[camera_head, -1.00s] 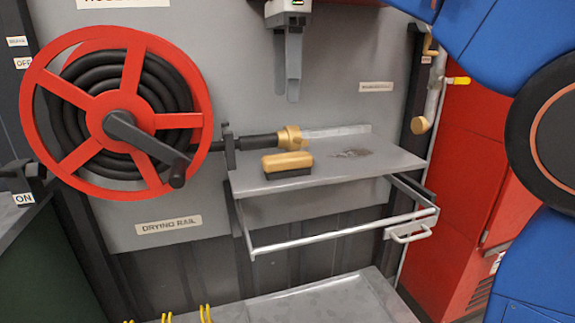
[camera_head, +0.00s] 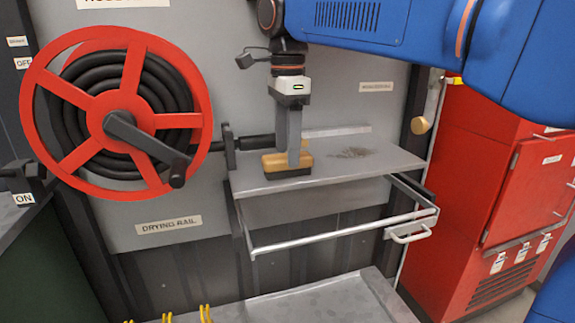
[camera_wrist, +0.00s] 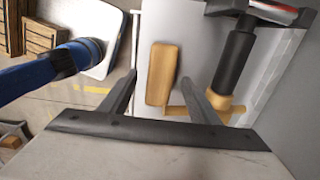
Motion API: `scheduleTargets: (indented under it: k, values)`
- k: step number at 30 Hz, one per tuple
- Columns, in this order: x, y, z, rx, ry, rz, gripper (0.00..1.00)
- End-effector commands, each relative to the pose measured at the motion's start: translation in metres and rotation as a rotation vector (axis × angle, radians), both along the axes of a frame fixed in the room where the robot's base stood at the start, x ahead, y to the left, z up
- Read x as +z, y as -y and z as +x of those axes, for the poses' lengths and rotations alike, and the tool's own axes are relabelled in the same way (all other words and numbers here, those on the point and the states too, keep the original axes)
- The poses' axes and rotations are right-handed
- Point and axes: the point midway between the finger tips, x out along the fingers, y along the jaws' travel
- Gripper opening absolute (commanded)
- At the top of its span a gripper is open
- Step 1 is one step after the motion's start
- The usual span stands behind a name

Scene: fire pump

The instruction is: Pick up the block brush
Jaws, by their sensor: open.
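The block brush (camera_head: 272,163) has a tan wooden block over dark bristles and lies on the grey shelf (camera_head: 345,168). My gripper (camera_head: 294,160) points down at the brush and its finger covers part of it. In the wrist view the brush (camera_wrist: 162,74) lies lengthwise between the two spread fingers of my gripper (camera_wrist: 158,84), with a gap on each side. The gripper is open and empty. In the head view I cannot tell whether a fingertip touches the brush.
A red hose reel (camera_head: 118,112) is mounted at the left. A metal rail frame (camera_head: 345,232) hangs below the shelf. A red cabinet (camera_head: 500,190) stands at the right.

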Motion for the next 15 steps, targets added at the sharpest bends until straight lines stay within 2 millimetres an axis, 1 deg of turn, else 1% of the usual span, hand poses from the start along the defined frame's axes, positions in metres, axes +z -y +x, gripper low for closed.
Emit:
scheduleTargets:
  k: [1,3,6,9,15]
  values:
    - [-0.008,0.001,0.000,-0.001,-0.001,0.000,0.56]
    - [-0.017,0.001,0.000,0.000,-0.002,-0.001,0.56]
    - [-0.026,0.001,0.001,0.000,0.000,0.000,0.56]
    - [-0.031,0.001,0.001,0.000,0.001,0.000,0.56]
    - [-0.031,0.001,0.001,0.000,0.001,0.000,0.56]
